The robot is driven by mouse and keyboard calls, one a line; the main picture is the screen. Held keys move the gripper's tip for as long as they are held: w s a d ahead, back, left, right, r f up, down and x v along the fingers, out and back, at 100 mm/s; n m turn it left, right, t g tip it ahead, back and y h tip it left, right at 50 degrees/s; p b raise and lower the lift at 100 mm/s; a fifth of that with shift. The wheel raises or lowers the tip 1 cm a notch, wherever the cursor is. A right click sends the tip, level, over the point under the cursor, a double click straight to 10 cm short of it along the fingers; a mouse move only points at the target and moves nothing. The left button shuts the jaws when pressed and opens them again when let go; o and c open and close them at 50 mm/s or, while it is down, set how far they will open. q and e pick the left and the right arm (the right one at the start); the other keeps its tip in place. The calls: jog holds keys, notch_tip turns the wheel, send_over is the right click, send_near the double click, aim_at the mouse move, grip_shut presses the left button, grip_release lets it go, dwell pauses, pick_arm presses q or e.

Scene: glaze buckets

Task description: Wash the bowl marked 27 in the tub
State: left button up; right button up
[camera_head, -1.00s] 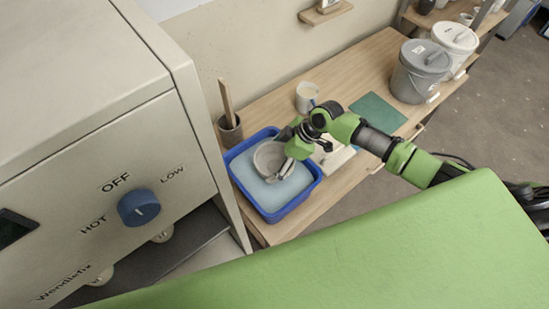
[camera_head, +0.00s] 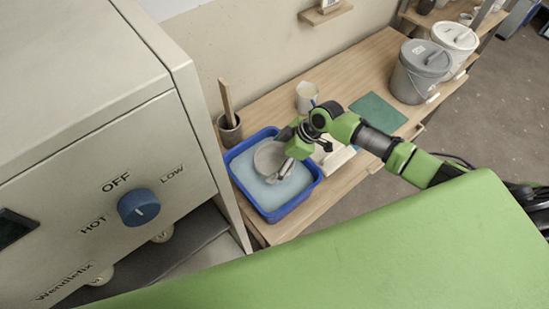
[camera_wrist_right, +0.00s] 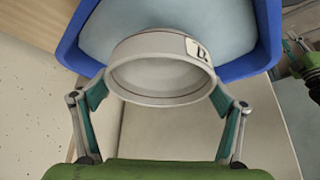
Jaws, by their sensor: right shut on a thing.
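The bowl (camera_head: 269,157) is pale grey and round, and it sits inside the blue tub (camera_head: 306,192) at the water (camera_head: 270,192). In the right wrist view the bowl (camera_wrist_right: 160,98) carries a white label with a dark mark, seen at an angle; I cannot read it fully. My right gripper (camera_head: 287,166) is shut on the bowl, with one finger on each side of it, as the wrist view shows (camera_wrist_right: 159,97). How deep the bowl is in the water is hard to tell.
A pot with a wooden stick (camera_head: 230,130) and a pale jug (camera_head: 307,95) stand behind the tub on the wooden bench (camera_head: 345,78). A green mat (camera_head: 378,111), a grey bucket (camera_head: 418,75) and a white bucket (camera_head: 456,38) are to the right. A cabinet with a blue knob (camera_head: 138,207) stands left.

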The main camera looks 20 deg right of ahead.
jog(key=shift+r, duration=0.15)
notch_tip(320, 180, up, 6)
jog(key=p, duration=0.5)
dwell(0.4)
